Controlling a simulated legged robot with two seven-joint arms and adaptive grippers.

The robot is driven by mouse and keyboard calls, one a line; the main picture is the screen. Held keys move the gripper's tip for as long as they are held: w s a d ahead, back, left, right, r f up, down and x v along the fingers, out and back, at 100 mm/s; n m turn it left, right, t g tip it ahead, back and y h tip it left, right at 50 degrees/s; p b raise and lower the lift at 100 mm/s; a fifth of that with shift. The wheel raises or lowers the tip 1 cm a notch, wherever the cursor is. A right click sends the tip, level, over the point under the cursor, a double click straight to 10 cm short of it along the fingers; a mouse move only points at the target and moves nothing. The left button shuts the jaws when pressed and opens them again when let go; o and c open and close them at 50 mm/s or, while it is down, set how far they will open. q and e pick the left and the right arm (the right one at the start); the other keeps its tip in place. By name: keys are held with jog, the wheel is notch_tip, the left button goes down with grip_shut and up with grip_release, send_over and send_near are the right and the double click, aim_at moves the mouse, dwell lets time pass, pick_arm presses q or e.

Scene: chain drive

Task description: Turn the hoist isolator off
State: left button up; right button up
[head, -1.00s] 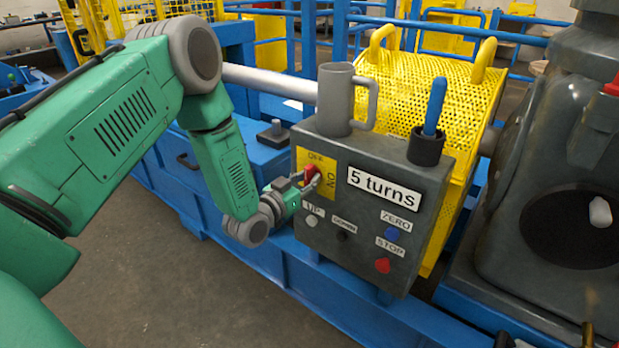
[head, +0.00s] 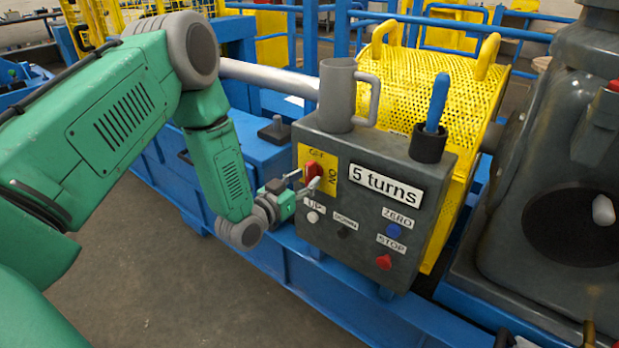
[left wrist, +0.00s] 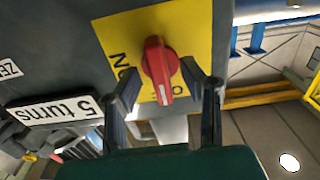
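The hoist isolator is a red rotary knob (head: 313,171) on a yellow plate (head: 331,186) at the left of the grey control box's face. In the left wrist view the red knob (left wrist: 160,68) has its white mark pointing down, toward the partly hidden OFF lettering; ON is at the left of the plate. My left gripper (head: 307,178) is at the knob. In the left wrist view its fingers (left wrist: 162,80) are spread, one on each side of the knob, with gaps visible. My right gripper is not in view.
The grey control box (head: 348,228) carries a grey mug (head: 337,96) and a dark cup with a blue handle (head: 437,103) on top. Below the isolator are UP and DOWN buttons; a blue ZERO button (head: 393,230) and red STOP button (head: 384,262) are at right.

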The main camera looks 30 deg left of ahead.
pick_arm(q)
jog(key=s, duration=1)
jog(key=shift+a, duration=0.45)
jog(key=shift+f, duration=0.1)
jog(key=s+d+f+g+p, duration=0.2)
jog(key=s+d+f+g, duration=0.75)
jog(key=s+f, duration=0.3)
jog(key=s+f+g+y+p, duration=0.1)
jog(key=s+f+g, duration=0.2)
jog(key=s+g, duration=0.5)
jog(key=s, duration=0.7)
jog(key=shift+d+f+y, duration=0.2)
jog(key=shift+d+y, duration=0.1)
jog(key=shift+d, duration=0.05)
